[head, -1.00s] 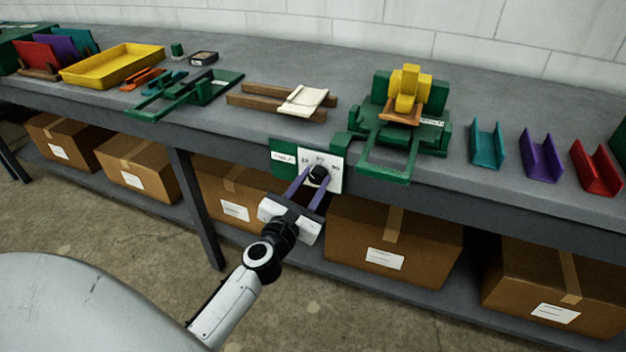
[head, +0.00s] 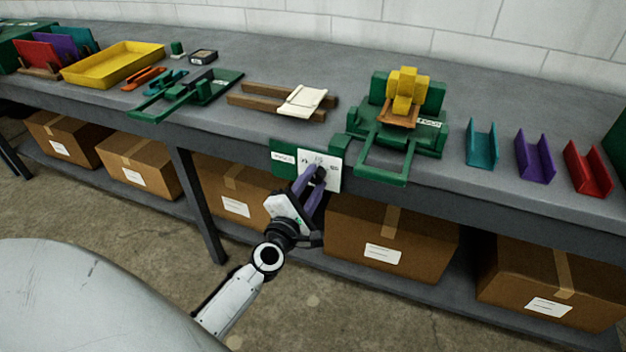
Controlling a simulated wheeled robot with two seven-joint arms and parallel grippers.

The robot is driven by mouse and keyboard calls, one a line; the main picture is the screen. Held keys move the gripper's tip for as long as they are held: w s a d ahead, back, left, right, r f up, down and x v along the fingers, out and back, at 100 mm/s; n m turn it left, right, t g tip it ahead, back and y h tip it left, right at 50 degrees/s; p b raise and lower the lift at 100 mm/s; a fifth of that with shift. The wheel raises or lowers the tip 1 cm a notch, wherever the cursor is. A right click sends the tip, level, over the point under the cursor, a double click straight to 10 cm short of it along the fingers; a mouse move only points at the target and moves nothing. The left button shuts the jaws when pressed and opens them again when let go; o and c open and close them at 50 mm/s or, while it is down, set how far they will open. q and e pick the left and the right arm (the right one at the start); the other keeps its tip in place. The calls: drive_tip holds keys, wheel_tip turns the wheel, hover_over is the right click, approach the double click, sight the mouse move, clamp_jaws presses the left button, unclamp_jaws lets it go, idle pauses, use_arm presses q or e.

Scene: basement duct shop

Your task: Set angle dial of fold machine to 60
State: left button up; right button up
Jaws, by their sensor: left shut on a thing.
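The fold machine (head: 428,135) is green with yellow and orange parts and stands on the bench right of centre. Its angle dial is a black knob (head: 319,176) on a white plate (head: 333,160) at the bench's front edge, beside a green panel (head: 284,158). Small numbers show on the plate but are too blurred to read surely. My left gripper (head: 316,180) is shut on the knob, its purple fingers on either side and its body rolled. The fingers hide part of the knob, so I cannot tell its pointer's setting. My right gripper is not in view.
A teal channel (head: 481,146), a purple channel (head: 535,157) and a red channel (head: 588,170) stand on the bench at right. A yellow tray (head: 114,65) and another green tool (head: 187,97) are at left. Cardboard boxes (head: 388,235) fill the shelf below.

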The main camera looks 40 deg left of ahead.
use_arm(q)
drive_tip(key=shift+m, duration=0.3)
idle(0.4)
drive_tip(key=o, duration=1.1)
drive_tip(key=shift+c, duration=0.2)
drive_tip(key=v, duration=1)
drive_tip(key=shift+s+b, duration=0.2)
drive_tip(key=shift+b, duration=0.15)
drive_tip(key=shift+d, duration=0.1)
drive_tip(key=s+d+f+m+g+h, duration=0.3)
drive_tip(key=s+d+f+m, duration=0.4)
drive_tip(key=m, duration=0.7)
drive_tip(key=s+d+f+m+g+h, duration=0.3)
drive_tip(key=s+d+f+m+g, duration=0.3)
drive_tip(key=s+d+f+m, duration=0.2)
wheel_tip(320, 180, down, 5)
drive_tip(key=s+m, duration=0.2)
drive_tip(key=m, duration=0.4)
drive_tip(key=shift+s+d+r, duration=0.2)
drive_tip(key=shift+s+d, duration=0.05)
drive_tip(key=shift+d, duration=0.1)
